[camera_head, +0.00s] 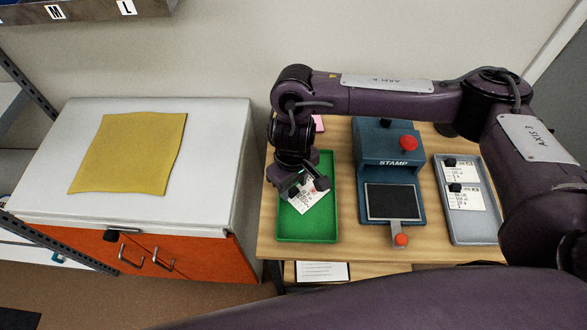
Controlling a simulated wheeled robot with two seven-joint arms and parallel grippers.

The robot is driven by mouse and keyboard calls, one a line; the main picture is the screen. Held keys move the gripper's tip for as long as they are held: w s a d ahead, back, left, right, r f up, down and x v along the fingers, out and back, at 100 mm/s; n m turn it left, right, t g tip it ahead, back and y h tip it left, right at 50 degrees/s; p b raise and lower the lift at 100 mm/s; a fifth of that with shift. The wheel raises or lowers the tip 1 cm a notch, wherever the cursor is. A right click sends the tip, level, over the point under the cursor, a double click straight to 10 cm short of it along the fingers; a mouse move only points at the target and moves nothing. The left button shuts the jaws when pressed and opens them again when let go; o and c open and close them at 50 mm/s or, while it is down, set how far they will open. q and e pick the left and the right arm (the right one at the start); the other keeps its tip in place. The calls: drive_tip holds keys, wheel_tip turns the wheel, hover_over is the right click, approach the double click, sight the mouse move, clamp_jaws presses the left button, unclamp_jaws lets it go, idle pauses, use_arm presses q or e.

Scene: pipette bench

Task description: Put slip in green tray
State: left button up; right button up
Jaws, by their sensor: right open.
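The green tray (308,228) sits at the left of the wooden table. A white printed slip (309,203) lies tilted in it, below my right gripper (307,190). The right gripper is open, its fingers right over the slip's upper left part, hiding some of it. I cannot tell whether the fingers touch the slip. A grey tray (472,228) at the right holds white slips (465,198) with black knobs or clips on them. My left gripper is not in view.
A blue stamp machine (388,150) with a red knob and dark pad stands between the trays. A white cabinet (215,150) with a yellow cloth (130,153) stands at left. A pink item (319,123) lies behind the green tray. My right arm spans above the table.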

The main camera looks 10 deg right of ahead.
sight(294, 190)
wheel_tip(294, 190, up, 11)
drive_tip(key=p, duration=0.1)
idle(0.7)
